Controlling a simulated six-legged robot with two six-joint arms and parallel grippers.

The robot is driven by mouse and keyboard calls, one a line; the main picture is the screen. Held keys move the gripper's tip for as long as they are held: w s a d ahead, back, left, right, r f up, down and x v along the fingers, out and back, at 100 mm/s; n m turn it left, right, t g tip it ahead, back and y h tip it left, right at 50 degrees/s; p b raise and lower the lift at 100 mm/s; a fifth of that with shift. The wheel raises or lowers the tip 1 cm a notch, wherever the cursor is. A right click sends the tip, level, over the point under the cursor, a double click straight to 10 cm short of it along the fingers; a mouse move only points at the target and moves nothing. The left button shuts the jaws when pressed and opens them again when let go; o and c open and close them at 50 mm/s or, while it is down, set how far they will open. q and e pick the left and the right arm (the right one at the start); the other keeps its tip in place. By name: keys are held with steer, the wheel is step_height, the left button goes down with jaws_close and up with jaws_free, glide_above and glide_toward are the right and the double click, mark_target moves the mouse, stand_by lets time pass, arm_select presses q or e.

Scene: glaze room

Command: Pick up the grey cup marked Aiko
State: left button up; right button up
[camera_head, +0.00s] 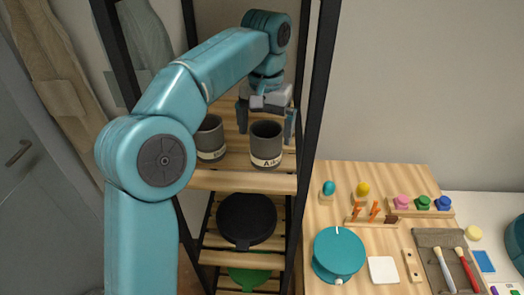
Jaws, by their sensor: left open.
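The grey cup marked Aiko (266,138) stands upright on the top wooden shelf (230,180) of a black-framed rack, its pale name band facing me. My left gripper (266,128) reaches in from above and behind it, open, with one finger to each side of the cup. I cannot tell whether the fingers touch it. A second grey cup (210,136) with a pale band stands just left of it, partly hidden by my left arm; its name is not readable. My right gripper is not in view.
Black rack posts (312,110) stand close on the right of the gripper. A black round item (246,220) and a green one (249,275) sit on lower shelves. A wooden table (350,210) at right holds a teal disc (339,253), small coloured knobs and brushes.

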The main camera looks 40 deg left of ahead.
arm_select(q)
steer(key=f, duration=0.2)
steer(key=w+f, duration=0.1)
steer(key=f, duration=0.2)
steer(key=shift+w+f, duration=0.15)
steer(key=shift+f, duration=0.4)
steer(key=shift+s+a+f, duration=0.1)
steer(key=shift+s+a, duration=0.05)
steer(key=shift+s, duration=0.2)
steer(key=shift+w, duration=0.25)
steer(key=c, duration=1)
steer(key=shift+s, duration=0.15)
steer(key=shift+c, duration=0.5)
